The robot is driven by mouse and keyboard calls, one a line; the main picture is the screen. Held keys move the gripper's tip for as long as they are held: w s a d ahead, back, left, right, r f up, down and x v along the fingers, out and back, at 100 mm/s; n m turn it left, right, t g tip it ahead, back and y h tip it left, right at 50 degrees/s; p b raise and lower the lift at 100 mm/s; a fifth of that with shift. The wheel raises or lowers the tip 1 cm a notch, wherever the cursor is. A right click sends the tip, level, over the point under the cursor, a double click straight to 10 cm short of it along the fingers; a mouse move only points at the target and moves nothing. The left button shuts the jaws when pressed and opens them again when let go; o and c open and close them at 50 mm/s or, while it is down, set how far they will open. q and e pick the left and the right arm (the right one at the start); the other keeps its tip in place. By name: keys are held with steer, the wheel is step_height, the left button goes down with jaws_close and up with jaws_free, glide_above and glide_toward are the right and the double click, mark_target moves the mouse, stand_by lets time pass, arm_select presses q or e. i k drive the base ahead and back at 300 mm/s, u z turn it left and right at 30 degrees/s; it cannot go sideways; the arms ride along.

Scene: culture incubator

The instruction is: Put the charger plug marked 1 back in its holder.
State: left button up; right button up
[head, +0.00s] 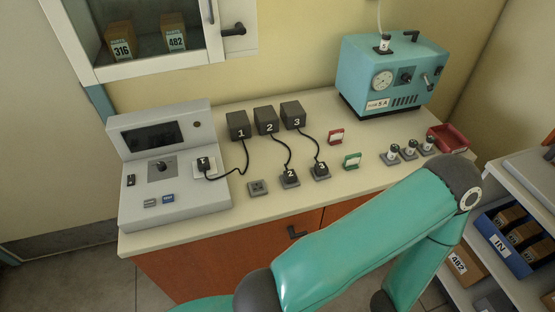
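The charger plug marked 1 (203,163) is black and sits in a white socket plate on the sloped front of the grey console (185,207). Its black cable runs to the dark charger block marked 1 (238,125) at the back of the counter. A small grey holder (258,188) on the counter, right of the console, is empty. Plugs marked 2 (290,177) and 3 (320,170) stand in similar holders to its right. Neither of my grippers is in view; only green arm links show.
A teal machine (392,75) stands at the back right, with a red tray (447,138) and several small capped vials near it. A wall cabinet (150,40) hangs at upper left. My arm crosses the counter's front right.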

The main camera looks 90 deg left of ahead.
mark_target(204, 165)
steer(key=z, duration=0.15)
steer(key=i, duration=0.75)
steer(key=u, duration=1.75)
steer(key=i, duration=0.1)
steer(key=u, duration=1.3)
steer(key=k, duration=0.6)
steer(key=u, duration=0.15)
steer(key=i, duration=0.6)
steer(key=z, duration=0.15)
